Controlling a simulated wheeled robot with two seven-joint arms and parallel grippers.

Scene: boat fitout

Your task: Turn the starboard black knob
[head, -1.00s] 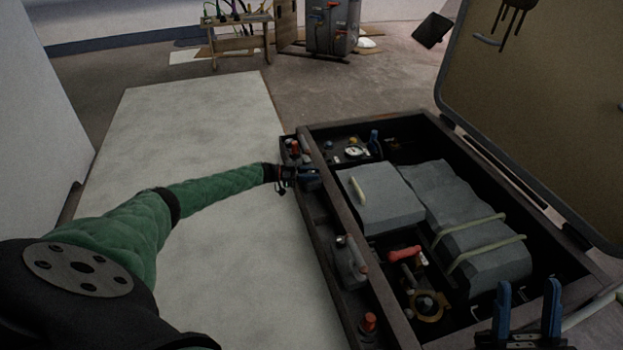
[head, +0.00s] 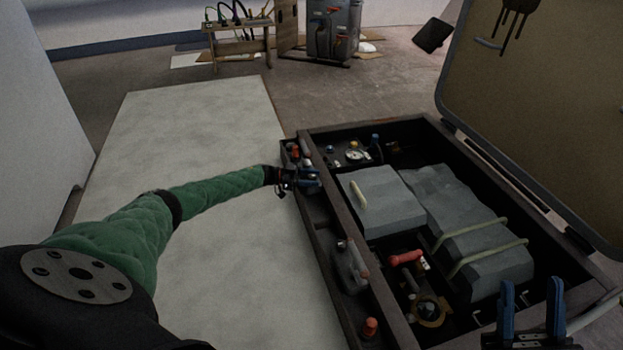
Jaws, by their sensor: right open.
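A round black knob on a brass-coloured ring (head: 429,309) sits in the near end of the dark open box (head: 345,215); I cannot tell whether it is the starboard one. At the box's far end is a small pale round dial (head: 354,155), with dark fittings around it. My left gripper (head: 310,178), with blue fingers, is at the box's left side ledge, near its far end. Its fingertips are too small to show a gap or anything held. My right gripper (head: 531,297) is open and empty above the near right corner, right of the brass ring.
Grey blocks (head: 385,200) with pale straps fill the middle of the box. A red handle (head: 404,257) lies near the brass ring. The raised lid (head: 545,110) stands at the right. A pale panel (head: 190,145) lies left of the box. A small bench (head: 240,44) stands behind.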

